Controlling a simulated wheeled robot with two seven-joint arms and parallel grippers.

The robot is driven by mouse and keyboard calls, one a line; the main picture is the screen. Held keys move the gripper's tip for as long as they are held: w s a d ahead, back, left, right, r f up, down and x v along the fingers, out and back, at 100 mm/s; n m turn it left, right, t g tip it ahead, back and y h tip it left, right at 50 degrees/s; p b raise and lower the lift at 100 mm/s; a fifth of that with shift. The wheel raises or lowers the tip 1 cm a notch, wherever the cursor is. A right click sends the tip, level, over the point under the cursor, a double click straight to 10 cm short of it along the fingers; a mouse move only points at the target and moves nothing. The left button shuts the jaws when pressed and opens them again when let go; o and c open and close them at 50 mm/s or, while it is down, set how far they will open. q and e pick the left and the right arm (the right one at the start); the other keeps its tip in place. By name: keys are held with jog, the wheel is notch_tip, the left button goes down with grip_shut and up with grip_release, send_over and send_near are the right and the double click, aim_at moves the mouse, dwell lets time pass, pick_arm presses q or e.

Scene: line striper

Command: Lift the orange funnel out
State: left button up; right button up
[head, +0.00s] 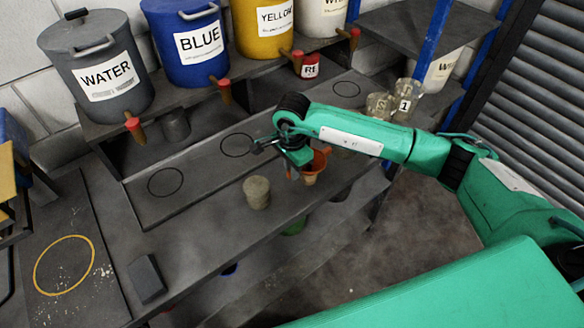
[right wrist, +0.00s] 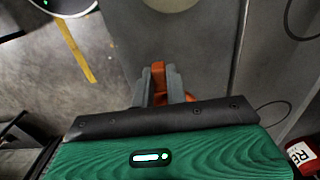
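The orange funnel (head: 317,163) is near the middle of the head view, at the front edge of the dark bench, partly hidden by my right gripper. My right gripper (head: 294,167) reaches it from above. In the right wrist view, the two grey fingers of the gripper (right wrist: 158,82) close on a narrow orange part of the funnel (right wrist: 158,68). Most of the funnel is hidden there behind the gripper body. A small pale part shows just under the funnel; I cannot tell whether the funnel rests in something. My left gripper is not in view.
Labelled buckets, including WATER (head: 104,75) and BLUE (head: 193,45), stand on the shelf behind. Clear jars (head: 404,98) stand at the right. A dark block (head: 147,278) lies at lower left.

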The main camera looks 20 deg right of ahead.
jog(key=shift+r, duration=0.1)
grip_shut()
jog(key=shift+r+p, duration=1.05)
jog(key=shift+r, duration=1.8)
jog(key=shift+r, duration=0.1)
jog(key=shift+r, duration=0.45)
